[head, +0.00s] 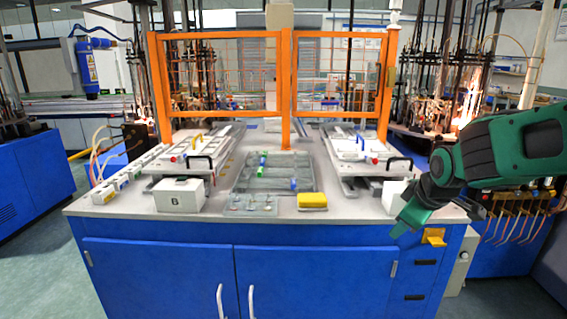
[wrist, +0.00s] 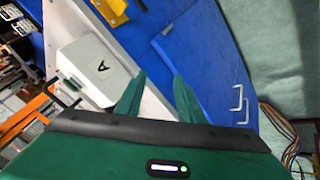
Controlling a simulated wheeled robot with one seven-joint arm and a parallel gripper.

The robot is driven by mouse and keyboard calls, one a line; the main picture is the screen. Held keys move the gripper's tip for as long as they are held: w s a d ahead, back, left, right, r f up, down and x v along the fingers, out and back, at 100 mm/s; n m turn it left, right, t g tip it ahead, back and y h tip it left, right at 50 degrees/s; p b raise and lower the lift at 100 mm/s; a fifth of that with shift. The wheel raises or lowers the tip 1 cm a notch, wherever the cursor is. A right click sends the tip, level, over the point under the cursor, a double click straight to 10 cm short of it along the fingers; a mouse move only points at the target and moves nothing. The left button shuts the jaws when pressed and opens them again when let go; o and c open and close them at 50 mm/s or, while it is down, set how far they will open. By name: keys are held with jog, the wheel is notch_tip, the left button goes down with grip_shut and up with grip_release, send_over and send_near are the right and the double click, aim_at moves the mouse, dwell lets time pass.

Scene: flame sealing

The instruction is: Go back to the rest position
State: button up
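My gripper (head: 404,224) hangs at the right front corner of the workbench (head: 345,212) in the head view, pointing down and left. In the wrist view its two green fingers (wrist: 158,88) stand apart with nothing between them. A white box marked A (wrist: 92,70) lies to the left of the fingers in the wrist view. In the head view that white box (head: 393,197) is partly hidden behind my gripper. My green arm reaches in from the right edge.
A white box marked 6 (head: 180,195), a grey tray (head: 240,180) with small parts, and a yellow block (head: 312,200) sit on the bench. An orange frame (head: 287,100) stands across its back. A machine with glowing burners (head: 470,90) is behind my arm.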

jog(key=s+d+f+m+g, duration=0.1)
jog(key=s+d+m+g, duration=0.1)
jog(key=s+d+m, duration=0.4)
jog(key=s+d+f+m+g, duration=0.15)
jog(key=s+d, duration=0.25)
jog(key=s, duration=0.5)
jog(key=s+d+f+m+g, duration=0.1)
jog(key=s+m, duration=0.6)
jog(key=s, duration=0.8)
jog(key=shift+s+f+g, duration=0.25)
jog(key=shift+f+g, duration=0.3)
jog(key=shift+g, duration=0.7)
jog(key=shift+m, duration=0.25)
jog(key=shift+w+f, duration=0.35)
jog(key=shift+w, duration=0.4)
jog(key=shift+s+r, duration=0.1)
jog(key=shift+c, duration=0.4)
